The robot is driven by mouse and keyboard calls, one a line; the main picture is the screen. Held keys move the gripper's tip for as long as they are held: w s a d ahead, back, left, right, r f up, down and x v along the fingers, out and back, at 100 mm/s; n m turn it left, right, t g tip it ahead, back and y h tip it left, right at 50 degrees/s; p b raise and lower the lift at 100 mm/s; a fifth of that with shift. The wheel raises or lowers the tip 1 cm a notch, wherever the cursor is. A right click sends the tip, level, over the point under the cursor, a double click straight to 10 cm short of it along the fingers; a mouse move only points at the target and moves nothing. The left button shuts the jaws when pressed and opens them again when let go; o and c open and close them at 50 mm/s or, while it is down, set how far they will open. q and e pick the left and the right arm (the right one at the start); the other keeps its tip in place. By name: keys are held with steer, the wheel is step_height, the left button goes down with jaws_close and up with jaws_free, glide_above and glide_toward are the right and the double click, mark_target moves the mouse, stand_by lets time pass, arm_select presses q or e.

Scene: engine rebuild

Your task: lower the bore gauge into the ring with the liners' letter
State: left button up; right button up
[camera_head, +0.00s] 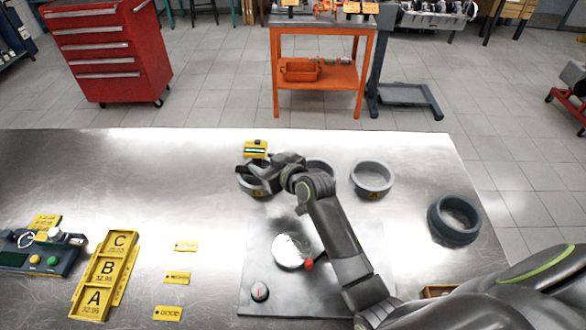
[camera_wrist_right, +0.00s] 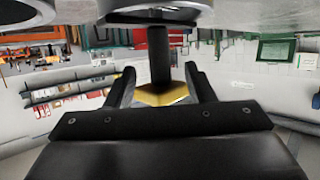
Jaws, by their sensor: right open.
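The bore gauge (camera_head: 256,149) shows its yellow head and green display above the leftmost grey ring (camera_head: 242,181). In the right wrist view, which looks upside down, its dark stem (camera_wrist_right: 159,55) runs from the yellow head to a ring at the top edge. The stem appears to enter that ring; its lower tip is hidden. My right gripper (camera_head: 268,168) is at the gauge, its fingers (camera_wrist_right: 161,88) open on either side with gaps. The leftmost ring's tag is partly covered and its letter unreadable. A middle ring (camera_head: 322,168) is partly behind my arm; the right ring (camera_head: 372,180) has a tag that looks like A.
A dark ring (camera_head: 454,219) lies at the right. A yellow C, B, A board (camera_head: 104,275), small yellow tags (camera_head: 177,277) and a device (camera_head: 40,250) are on the left. A plate (camera_head: 262,262) with a round silver part (camera_head: 292,251) lies below my arm.

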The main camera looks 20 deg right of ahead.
steer(key=p+v, duration=0.5)
steer(key=v, duration=0.8)
steer(key=shift+p, duration=0.35)
